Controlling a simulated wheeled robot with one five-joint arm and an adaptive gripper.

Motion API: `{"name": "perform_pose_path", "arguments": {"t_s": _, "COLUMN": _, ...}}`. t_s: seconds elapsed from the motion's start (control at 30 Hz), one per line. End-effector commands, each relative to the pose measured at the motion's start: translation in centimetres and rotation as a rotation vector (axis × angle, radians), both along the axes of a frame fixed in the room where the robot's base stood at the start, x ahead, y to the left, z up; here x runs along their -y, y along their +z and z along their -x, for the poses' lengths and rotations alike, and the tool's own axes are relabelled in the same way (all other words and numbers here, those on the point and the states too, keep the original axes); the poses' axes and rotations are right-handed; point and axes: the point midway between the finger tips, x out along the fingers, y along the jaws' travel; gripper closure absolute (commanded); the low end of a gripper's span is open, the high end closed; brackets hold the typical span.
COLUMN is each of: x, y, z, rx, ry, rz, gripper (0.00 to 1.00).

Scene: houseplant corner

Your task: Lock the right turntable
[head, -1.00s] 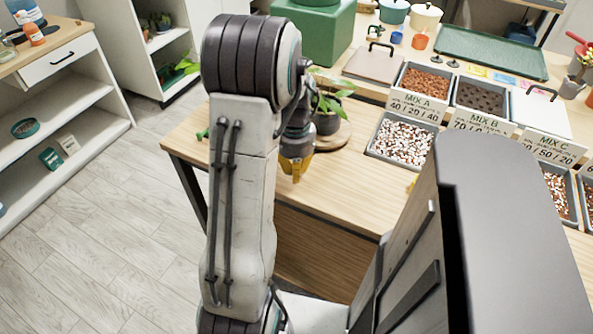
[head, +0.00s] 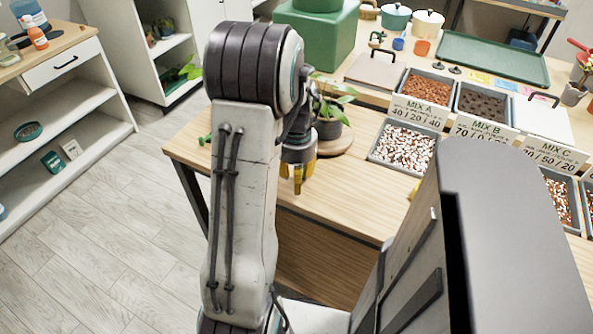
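One round wooden turntable (head: 340,143) shows on the bench, just right of my arm, with a dark-potted leafy plant (head: 328,126) standing on it. My arm hides the turntable's left part, and no lock on it can be made out. My gripper (head: 298,183), with yellow fingers, points down over the bench at the near left of the turntable. It appears apart from the turntable and the pot. The fingers are too small and overlapped to tell whether they are open. A small green part (head: 204,139) shows left of my arm; whether it belongs to another turntable cannot be told.
A tray of white and brown mix (head: 404,147) sits right of the turntable, with labelled mix bins (head: 427,88) behind. A small yellow thing (head: 413,189) is partly hidden at the bench's near side. The bench top (head: 350,195) before the turntable is clear.

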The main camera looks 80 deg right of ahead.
Motion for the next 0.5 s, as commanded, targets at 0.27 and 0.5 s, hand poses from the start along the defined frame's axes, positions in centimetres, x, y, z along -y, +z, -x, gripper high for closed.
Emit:
{"name": "perform_pose_path", "arguments": {"t_s": 0.27, "x": 0.1, "y": 3.0, "z": 0.0, "rx": 0.000, "ry": 0.000, "rz": 0.007, "gripper": 0.62}}
{"name": "perform_pose_path", "arguments": {"t_s": 0.5, "x": 0.2, "y": 7.2, "z": 0.0, "rx": 0.000, "ry": 0.000, "rz": 0.005, "gripper": 0.62}}
